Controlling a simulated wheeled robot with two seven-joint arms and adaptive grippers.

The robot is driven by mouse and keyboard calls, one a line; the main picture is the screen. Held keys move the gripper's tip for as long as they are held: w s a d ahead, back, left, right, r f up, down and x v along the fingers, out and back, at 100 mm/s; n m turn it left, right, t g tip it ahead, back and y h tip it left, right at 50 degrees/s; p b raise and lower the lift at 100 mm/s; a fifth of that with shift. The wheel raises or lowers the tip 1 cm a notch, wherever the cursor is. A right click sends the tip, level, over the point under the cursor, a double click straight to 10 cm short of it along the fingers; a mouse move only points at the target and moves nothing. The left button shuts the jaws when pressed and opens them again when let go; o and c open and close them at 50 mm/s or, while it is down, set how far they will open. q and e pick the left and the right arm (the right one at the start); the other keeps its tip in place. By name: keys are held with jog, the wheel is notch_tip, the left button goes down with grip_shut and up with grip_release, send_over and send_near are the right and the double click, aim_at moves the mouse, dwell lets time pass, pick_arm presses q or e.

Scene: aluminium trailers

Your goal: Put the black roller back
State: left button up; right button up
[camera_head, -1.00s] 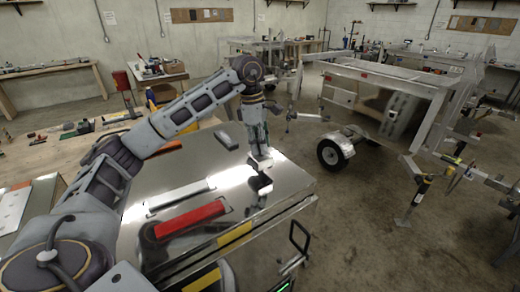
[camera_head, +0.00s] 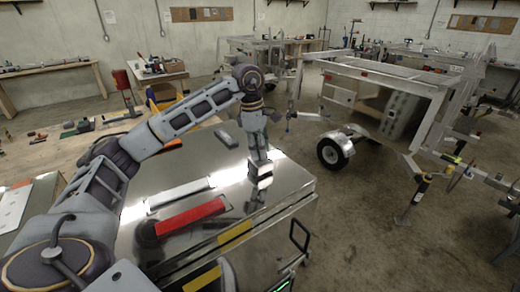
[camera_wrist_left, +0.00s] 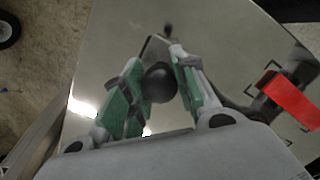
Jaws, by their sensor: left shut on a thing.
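My left gripper (camera_head: 260,168) hangs pointing down over the right part of a shiny metal tabletop. In the left wrist view its green-sided fingers (camera_wrist_left: 162,50) close around a dark rounded thing, which looks like the black roller (camera_wrist_left: 160,83). Only its rounded end shows clearly; the rest is hidden or mixed with reflections. In the head view the roller is hard to tell apart from the fingers and the dark reflection below them. My right gripper is not in view.
On the metal tabletop (camera_head: 285,190) lie a red tool (camera_head: 190,217), a pale long bar (camera_head: 180,193) and a grey object (camera_head: 227,139). A wooden bench (camera_head: 60,150) with tools stands behind left. A trailer (camera_head: 385,95) stands to the right, with bare floor between.

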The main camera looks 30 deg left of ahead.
pick_arm(q)
jog(key=shift+s+f, duration=0.15)
jog(key=shift+f, duration=0.45)
grip_shut()
jog(key=o, duration=0.6)
grip_release()
jog(key=o, duration=0.3)
jog(key=shift+w, duration=0.2)
jog(key=shift+r, duration=0.2)
jog(key=shift+r, duration=0.1)
